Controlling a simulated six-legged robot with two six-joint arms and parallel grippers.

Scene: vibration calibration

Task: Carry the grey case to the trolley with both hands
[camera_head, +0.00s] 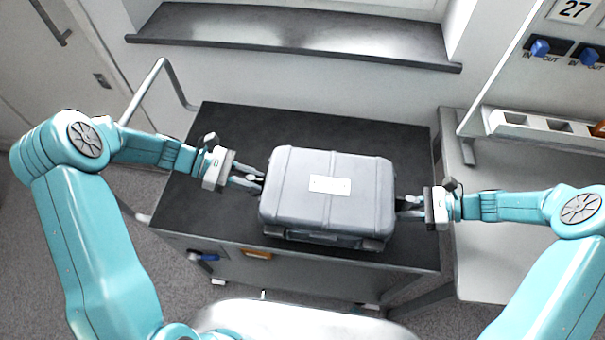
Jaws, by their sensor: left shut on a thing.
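The grey case (327,192), with a white label on its lid, is over the black top of the trolley (232,128), nearer its front edge. It looks level and shut. I cannot tell whether it rests on the top or hangs just above it. My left gripper (258,182) is at the left side of the case and is shut on it. My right gripper (402,205) is at the right side of the case. Its fingertips are partly hidden, so I cannot tell whether they are open or shut.
The trolley's handle rail (150,90) rises at its left end. A light bench (500,225) stands close on the right, with a white holder (535,125) above it. A dark sill (290,28) runs along the back wall. The trolley top behind the case is clear.

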